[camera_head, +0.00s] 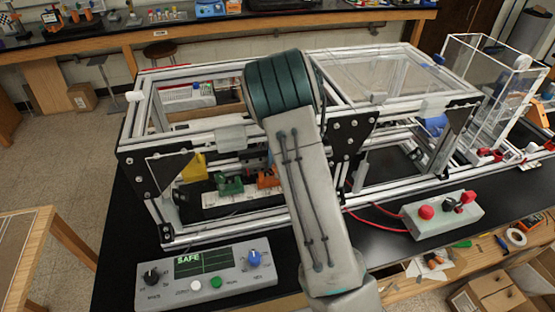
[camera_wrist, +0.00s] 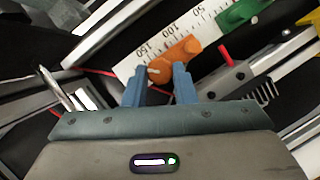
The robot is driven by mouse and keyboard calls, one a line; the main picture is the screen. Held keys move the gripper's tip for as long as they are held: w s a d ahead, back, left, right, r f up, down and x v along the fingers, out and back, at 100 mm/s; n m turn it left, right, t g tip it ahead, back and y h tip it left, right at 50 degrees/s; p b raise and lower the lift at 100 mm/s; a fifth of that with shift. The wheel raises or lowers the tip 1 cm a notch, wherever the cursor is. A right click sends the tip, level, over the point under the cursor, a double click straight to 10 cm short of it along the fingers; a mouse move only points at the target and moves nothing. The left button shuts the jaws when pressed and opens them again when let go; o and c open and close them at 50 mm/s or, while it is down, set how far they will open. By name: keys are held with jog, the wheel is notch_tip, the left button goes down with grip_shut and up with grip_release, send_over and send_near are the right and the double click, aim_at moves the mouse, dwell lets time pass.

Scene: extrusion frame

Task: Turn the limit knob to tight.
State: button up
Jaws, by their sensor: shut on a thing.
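A grey control box (camera_head: 200,278) stands on the black bench at the front left. Its screen (camera_head: 203,262) reads SAFE in green. It carries a black knob (camera_head: 151,277) at the left and a blue knob (camera_head: 254,258) at the right; their labels are too small to read surely. My gripper (camera_wrist: 159,82) is inside the extrusion frame, away from the box. Its blue fingers are shut on the rounded end of an orange piece (camera_wrist: 181,60), beside a white ruled scale. In the head view my arm hides the gripper; part of the orange piece (camera_head: 267,179) shows.
The aluminium extrusion frame (camera_head: 205,137) surrounds the gripper's work area. A green piece (camera_head: 230,185) and a yellow piece (camera_head: 194,168) are left of the orange one. A grey box with red buttons (camera_head: 442,216) stands at the right, with red cables.

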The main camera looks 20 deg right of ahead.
dwell(0.3)
jog(key=o, duration=1)
jog(key=b+v, duration=0.2)
jog(key=v, duration=1.1)
jog(key=shift+w+d+r, duration=0.1)
jog(key=shift+w+r, duration=0.05)
jog(key=shift+r, duration=0.15)
